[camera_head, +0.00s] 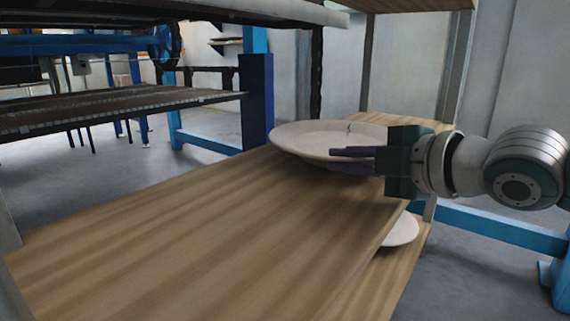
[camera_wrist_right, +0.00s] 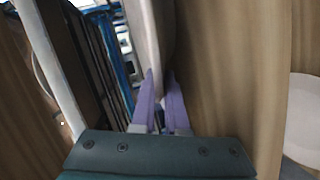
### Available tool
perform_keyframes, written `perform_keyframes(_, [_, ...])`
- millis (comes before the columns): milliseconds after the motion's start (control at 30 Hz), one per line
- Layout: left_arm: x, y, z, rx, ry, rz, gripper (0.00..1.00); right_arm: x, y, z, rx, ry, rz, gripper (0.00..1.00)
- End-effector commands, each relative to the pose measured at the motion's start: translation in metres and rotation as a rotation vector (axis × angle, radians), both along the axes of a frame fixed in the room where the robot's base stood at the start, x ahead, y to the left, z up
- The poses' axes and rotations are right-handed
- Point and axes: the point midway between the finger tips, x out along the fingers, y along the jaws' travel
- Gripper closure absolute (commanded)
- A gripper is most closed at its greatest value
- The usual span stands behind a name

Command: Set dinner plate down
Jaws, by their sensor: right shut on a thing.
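A white dinner plate (camera_head: 310,137) is over the far right part of the wooden table in the head view, close above the wood or touching it; I cannot tell which. My right gripper (camera_head: 350,160) is shut on the plate's near right rim, one finger above and one below. In the right wrist view the purple fingers (camera_wrist_right: 160,105) pinch the pale plate edge (camera_wrist_right: 145,40). My left gripper is not in view.
The wooden table top (camera_head: 200,230) is bare in front of the plate. A second white plate (camera_head: 402,232) sits lower on the right, partly hidden under the table edge. A dark rack shelf (camera_head: 110,108) stands at the left, with a blue post (camera_head: 256,100) behind the table.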

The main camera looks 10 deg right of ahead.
Motion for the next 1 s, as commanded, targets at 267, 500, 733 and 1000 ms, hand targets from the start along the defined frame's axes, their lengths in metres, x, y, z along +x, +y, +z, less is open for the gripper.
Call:
perform_keyframes(267, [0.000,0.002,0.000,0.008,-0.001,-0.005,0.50,0.000,0.000,-0.001,-0.001,-0.001,0.000,0.78])
perform_keyframes(500, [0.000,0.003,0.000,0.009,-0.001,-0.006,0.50,0.000,0.000,-0.001,-0.001,0.000,0.000,0.76])
perform_keyframes(733, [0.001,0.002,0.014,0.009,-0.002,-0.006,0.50,-0.011,-0.005,0.007,-0.001,0.002,0.000,0.76])
perform_keyframes(1000, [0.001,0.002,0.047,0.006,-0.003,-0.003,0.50,-0.055,-0.022,0.021,-0.002,0.006,0.001,0.76])
